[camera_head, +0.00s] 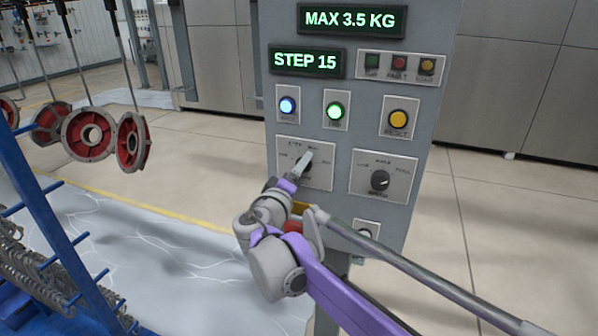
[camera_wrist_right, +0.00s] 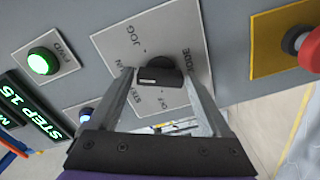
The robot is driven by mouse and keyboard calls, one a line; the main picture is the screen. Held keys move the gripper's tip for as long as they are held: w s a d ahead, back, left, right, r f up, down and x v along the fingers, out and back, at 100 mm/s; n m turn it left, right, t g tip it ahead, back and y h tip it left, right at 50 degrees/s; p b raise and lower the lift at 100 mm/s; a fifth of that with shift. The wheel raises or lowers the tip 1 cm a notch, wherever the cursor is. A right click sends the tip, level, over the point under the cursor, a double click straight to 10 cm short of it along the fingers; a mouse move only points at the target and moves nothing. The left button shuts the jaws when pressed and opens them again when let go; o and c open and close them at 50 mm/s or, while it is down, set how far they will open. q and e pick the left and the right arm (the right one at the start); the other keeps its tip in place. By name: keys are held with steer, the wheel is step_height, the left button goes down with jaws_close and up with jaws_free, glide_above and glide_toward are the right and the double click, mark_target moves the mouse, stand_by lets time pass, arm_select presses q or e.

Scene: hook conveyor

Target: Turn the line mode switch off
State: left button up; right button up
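The mode switch plate (camera_head: 318,180) is the left of two dial plates on the grey control panel, with my right gripper (camera_head: 303,163) in front of it. The gripper hides most of its knob there. In the right wrist view, the black mode knob (camera_wrist_right: 161,77) sits on its plate (camera_wrist_right: 122,45), with JOG and MODE readable and RUN and STEP partly covered. My right gripper (camera_wrist_right: 158,82) is open, one finger on each side of the knob. A small gap shows on both sides. My left gripper is out of view.
Right of the switch is a second dial (camera_head: 379,181). Above are lit blue (camera_head: 287,106) and green (camera_head: 335,112) buttons and a yellow one (camera_head: 398,118). A red knob on yellow (camera_wrist_right: 308,48) is nearby. A grey rod (camera_head: 420,266) crosses below. Red hanging parts (camera_head: 88,134) are left.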

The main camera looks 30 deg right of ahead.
steer(key=c, duration=1)
steer(key=n+p, duration=0.1)
steer(key=n, duration=1.8)
steer(key=shift+n, duration=0.3)
steer(key=o, duration=1.4)
steer(key=shift+c, duration=0.2)
